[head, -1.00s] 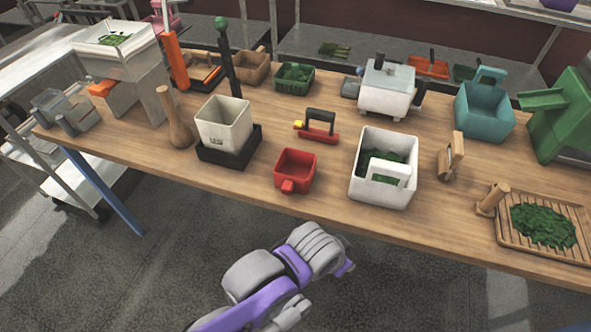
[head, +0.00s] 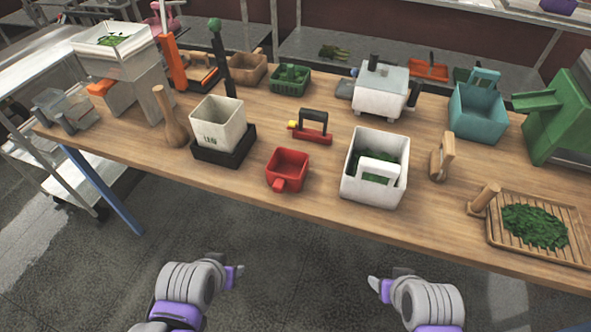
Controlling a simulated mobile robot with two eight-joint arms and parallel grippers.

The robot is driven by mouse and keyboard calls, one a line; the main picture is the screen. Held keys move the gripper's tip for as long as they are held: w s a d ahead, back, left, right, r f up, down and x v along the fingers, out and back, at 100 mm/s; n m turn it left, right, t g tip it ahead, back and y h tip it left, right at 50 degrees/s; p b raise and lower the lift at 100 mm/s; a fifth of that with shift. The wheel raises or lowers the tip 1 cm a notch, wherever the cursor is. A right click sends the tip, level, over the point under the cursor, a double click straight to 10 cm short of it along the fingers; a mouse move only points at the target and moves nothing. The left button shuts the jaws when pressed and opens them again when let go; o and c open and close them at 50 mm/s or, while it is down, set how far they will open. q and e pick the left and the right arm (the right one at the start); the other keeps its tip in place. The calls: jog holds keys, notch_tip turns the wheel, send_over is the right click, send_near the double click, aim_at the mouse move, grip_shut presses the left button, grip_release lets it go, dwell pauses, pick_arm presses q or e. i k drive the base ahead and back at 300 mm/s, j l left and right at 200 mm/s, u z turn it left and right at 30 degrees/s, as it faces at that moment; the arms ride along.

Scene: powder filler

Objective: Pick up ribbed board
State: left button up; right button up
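The ribbed board (head: 497,246) is a slatted wooden tray at the right end of the wooden table. A heap of chopped green leaves (head: 535,226) lies on it. A wooden cylindrical handle or peg (head: 485,199) stands tilted at its left end. My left gripper (head: 238,277) and my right gripper (head: 379,289) are over the floor in front of the table, apart from the board. The right one is nearer to it. Both appear empty, but their finger gaps do not show clearly.
On the table (head: 330,215), a white bin (head: 356,192), a red scoop (head: 288,169) and a wooden block (head: 441,157) stand left of the board. A green machine (head: 560,120) and a teal bin (head: 478,115) stand behind it. The floor in front is clear.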

aim_at(554, 231)
jog(key=u, duration=0.25)
jog(key=z, duration=2.1)
